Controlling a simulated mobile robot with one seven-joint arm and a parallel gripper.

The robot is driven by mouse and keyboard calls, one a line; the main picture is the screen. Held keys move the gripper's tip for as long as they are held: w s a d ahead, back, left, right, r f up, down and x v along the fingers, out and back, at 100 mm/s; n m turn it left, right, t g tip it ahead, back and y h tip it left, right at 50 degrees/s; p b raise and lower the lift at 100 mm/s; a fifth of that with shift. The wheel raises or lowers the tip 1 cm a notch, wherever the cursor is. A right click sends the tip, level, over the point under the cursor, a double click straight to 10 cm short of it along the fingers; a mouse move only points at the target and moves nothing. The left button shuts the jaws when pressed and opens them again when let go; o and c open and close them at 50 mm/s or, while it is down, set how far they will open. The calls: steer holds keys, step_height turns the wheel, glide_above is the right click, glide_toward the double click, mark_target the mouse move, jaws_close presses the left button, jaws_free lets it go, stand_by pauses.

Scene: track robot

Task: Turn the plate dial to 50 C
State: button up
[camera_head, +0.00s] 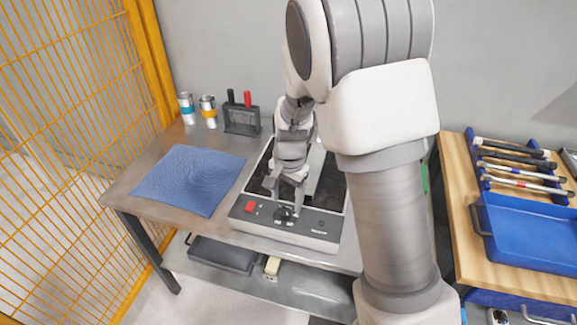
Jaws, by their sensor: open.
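The hot plate (322,228) stands on the metal table with its control panel toward the front edge. Its black dial (284,213) is in the middle of the panel, right of a red switch (250,207). My gripper (287,205) points down at the panel, with its open fingers at the dial, one on each side in this view. I cannot tell whether the fingers touch the dial. The dial's pointer and the scale marks are too small to read.
A blue mat (188,180) lies left of the plate. Two cans (208,111) and a dark holder (242,119) stand at the back. A yellow mesh fence (60,140) borders the left. A wooden bench (466,255) with a blue tray (530,240) stands at the right.

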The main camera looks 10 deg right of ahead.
mark_target(289, 213)
step_height(289, 213, up, 13)
steer(key=p, duration=0.1)
steer(key=shift+s+d+r+p, duration=0.2)
steer(key=shift+s+d+p, duration=0.1)
steer(key=shift+p, duration=0.1)
steer(key=shift+r, duration=0.1)
steer(key=s+d+r+n+t+p, duration=0.1)
steer(key=s+d+r+n, duration=0.3)
steer(key=s, duration=0.6)
steer(key=s+d+r+n+t+p, duration=0.1)
steer(key=s+d+r+n+t, duration=0.2)
steer(key=s+r, duration=0.6)
steer(key=shift+s+d+r+n+t, duration=0.3)
steer(key=shift+s+d+n+t, duration=0.1)
steer(key=shift+s+d+t, duration=0.2)
steer(key=shift+a, duration=0.2)
stand_by(0.6)
